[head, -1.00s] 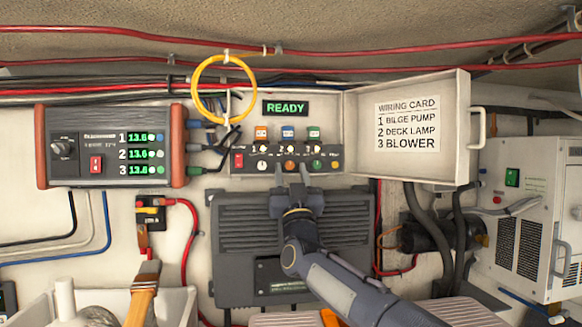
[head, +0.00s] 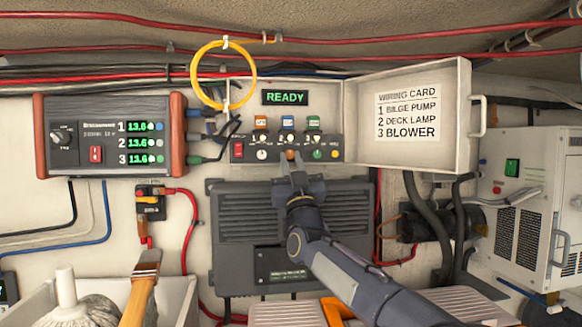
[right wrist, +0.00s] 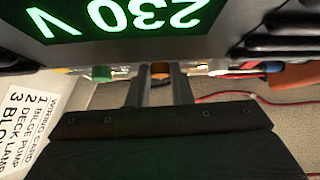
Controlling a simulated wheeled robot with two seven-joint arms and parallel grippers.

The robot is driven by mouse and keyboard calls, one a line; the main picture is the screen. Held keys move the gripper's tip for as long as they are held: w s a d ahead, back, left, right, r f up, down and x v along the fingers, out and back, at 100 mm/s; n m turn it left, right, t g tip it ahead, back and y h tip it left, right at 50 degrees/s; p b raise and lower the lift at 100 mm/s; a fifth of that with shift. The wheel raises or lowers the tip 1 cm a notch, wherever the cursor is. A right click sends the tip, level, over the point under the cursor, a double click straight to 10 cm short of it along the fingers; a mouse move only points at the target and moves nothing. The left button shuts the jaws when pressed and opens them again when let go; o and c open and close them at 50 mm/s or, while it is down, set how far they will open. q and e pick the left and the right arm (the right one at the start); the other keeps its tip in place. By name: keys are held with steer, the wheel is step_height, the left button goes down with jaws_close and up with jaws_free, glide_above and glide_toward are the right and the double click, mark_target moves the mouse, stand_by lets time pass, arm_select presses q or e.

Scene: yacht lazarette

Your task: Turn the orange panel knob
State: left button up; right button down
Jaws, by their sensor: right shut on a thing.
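The orange panel knob (head: 290,154) is the middle one in the row of knobs on the dark control strip (head: 333,149), under the green READY display (head: 285,97). My right gripper (head: 292,160) reaches it from below, its fingers close together on the knob. In the right wrist view the orange knob (right wrist: 161,70) shows between the two finger ends of the gripper (right wrist: 160,76). The fingers hide part of it, and I cannot read its pointer. A white knob (head: 262,155) is to its left and a green knob (head: 317,155) to its right. My left gripper is not seen.
The open panel door (head: 463,140) with a wiring card (head: 407,116) stands to the right. A yellow cable loop (head: 196,75) hangs at the upper left. A power supply (head: 110,135) is at the left. A grey finned box (head: 230,235) sits below the panel.

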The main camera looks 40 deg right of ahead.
steer(key=n+t+y, duration=0.1)
steer(key=n+y, duration=0.2)
steer(key=shift+s+d+f+b, duration=0.1)
steer(key=shift+d+b, duration=0.05)
steer(key=shift+b, duration=0.25)
steer(key=shift+n+y, duration=1)
steer(key=shift+n, duration=0.1)
steer(key=shift+d+r+n+t+y, duration=0.1)
steer(key=shift+r+n+t+y, duration=0.2)
steer(key=shift+n+y, duration=0.5)
steer(key=n+y+p, duration=0.1)
steer(key=n+y, duration=0.1)
steer(key=n+y+p, duration=0.1)
steer(key=n+p, duration=0.1)
steer(key=n+g+y+p, duration=0.1)
steer(key=n+y+p, duration=0.1)
steer(key=n, duration=0.1)
steer(key=shift+s+d+r+y, duration=0.15)
steer(key=shift+d+r+y, duration=0.05)
steer(key=shift+r+y, duration=0.1)
steer(key=shift+f+n+g+y+p, duration=0.15)
steer(key=shift+n+g+y+p, duration=0.45)
steer(key=shift+n+y+p, duration=0.55)
steer(key=c, duration=1.3)
jaws_free()
steer(key=shift+f, duration=0.1)
